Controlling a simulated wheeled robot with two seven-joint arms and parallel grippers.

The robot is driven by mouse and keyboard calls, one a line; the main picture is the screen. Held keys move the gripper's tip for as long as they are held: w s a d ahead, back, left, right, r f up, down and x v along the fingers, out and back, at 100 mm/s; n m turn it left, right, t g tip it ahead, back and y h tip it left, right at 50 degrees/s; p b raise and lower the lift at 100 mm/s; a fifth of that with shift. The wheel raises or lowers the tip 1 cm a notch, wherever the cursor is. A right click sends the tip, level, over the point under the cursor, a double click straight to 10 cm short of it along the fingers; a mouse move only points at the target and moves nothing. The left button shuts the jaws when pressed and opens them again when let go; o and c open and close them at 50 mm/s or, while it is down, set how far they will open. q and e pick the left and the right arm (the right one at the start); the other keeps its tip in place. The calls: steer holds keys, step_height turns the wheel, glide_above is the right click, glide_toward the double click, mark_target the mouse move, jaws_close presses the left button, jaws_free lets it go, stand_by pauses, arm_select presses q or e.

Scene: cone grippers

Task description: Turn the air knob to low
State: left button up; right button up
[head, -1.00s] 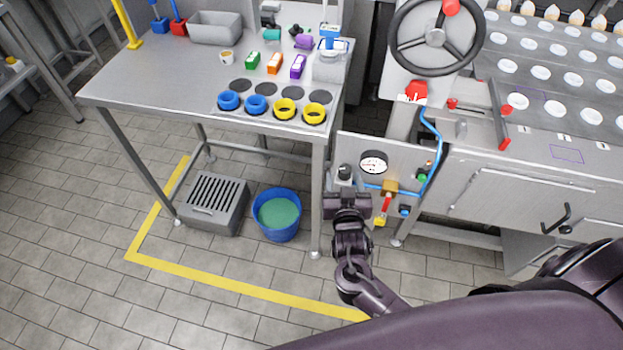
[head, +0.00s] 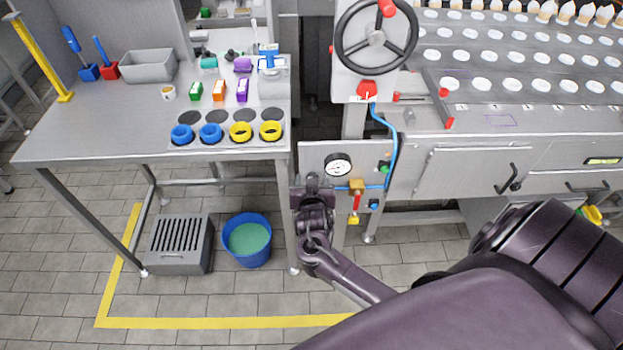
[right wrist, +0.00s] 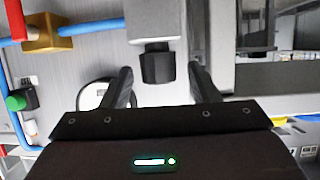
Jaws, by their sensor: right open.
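The air knob (right wrist: 157,66) is a black knob on a grey block, in the upper middle of the right wrist view. In the head view the knob (head: 312,179) shows just beyond my right gripper, left of the round gauge, and is partly hidden. My right gripper (right wrist: 163,82) is open. Its two dark fingers point at the panel, one on each side of the knob, with gaps and no visible contact. The same right gripper (head: 312,188) is small in the head view. The knob's setting marks cannot be read. My left gripper is not in view.
The gauge (head: 338,165), blue hose (head: 393,150), brass fitting (head: 356,186) and red-handled valve (head: 356,201) sit right of the knob. A steel table (head: 80,130) stands to the left, its leg close to my gripper. A blue bucket (head: 247,257) is on the floor.

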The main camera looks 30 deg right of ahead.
steer(key=shift+d+f, duration=0.1)
steer(key=c, duration=0.9)
steer(key=shift+c, duration=0.4)
steer(key=shift+d+n+t+y+p, duration=0.1)
steer(key=shift+n+t+y+p, duration=0.35)
steer(key=shift+n+y, duration=0.2)
steer(key=o, duration=1)
steer(key=shift+s, duration=0.1)
